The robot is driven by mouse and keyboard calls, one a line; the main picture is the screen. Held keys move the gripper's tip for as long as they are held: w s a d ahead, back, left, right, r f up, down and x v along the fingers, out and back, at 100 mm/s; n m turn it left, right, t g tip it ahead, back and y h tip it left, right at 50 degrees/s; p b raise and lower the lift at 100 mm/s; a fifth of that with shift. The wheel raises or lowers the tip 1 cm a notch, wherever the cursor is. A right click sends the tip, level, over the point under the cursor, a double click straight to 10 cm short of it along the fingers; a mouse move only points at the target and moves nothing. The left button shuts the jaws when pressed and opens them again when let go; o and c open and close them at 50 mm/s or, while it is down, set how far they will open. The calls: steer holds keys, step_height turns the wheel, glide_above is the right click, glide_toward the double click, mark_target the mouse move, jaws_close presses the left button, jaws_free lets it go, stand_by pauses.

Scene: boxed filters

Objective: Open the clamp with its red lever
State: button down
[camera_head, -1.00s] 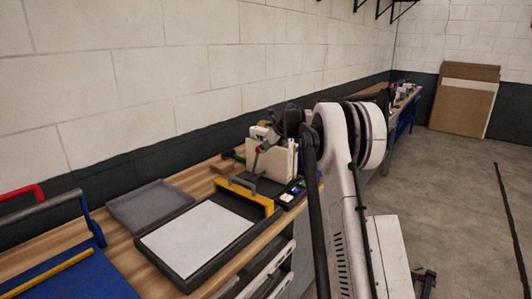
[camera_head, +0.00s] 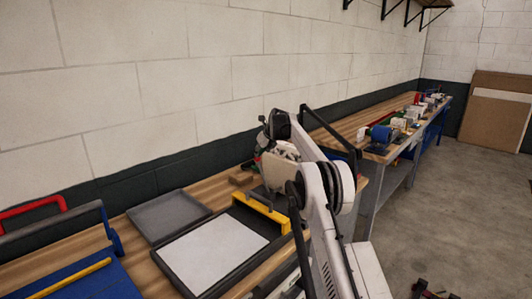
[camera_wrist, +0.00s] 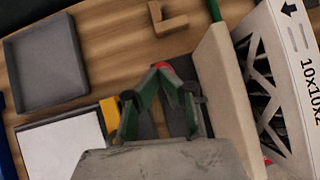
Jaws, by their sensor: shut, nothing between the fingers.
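In the wrist view the red end of the clamp's lever (camera_wrist: 162,65) shows just past my fingertips. The rest of the clamp is hidden behind my gripper. My gripper (camera_wrist: 163,78) has green fingers that slant inward to meet near the red end, with nothing held between them. I cannot tell whether they touch the lever. In the head view my gripper (camera_head: 267,138) is above the bench, beside the pale box (camera_head: 282,172), and my arm covers much of that area.
A boxed filter (camera_wrist: 283,75) and a tan panel (camera_wrist: 222,90) stand close at the right. An L-shaped wooden block (camera_wrist: 168,20) lies beyond. A grey tray (camera_head: 168,214), a white pad (camera_head: 212,248) and a yellow handle (camera_head: 258,207) are on the bench. Bare wood shows between them.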

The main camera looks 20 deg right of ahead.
steer(key=shift+w+a+f, duration=0.1)
steer(key=shift+w+a, duration=0.1)
steer(key=shift+w, duration=0.1)
steer(key=shift+s, duration=0.1)
stand_by(0.4)
steer(key=s+r+b, duration=0.1)
steer(key=s+r, duration=0.2)
steer(key=r, duration=0.9)
steer(key=shift+r, duration=0.4)
steer(key=shift+a, duration=0.1)
steer(key=shift+s, duration=0.1)
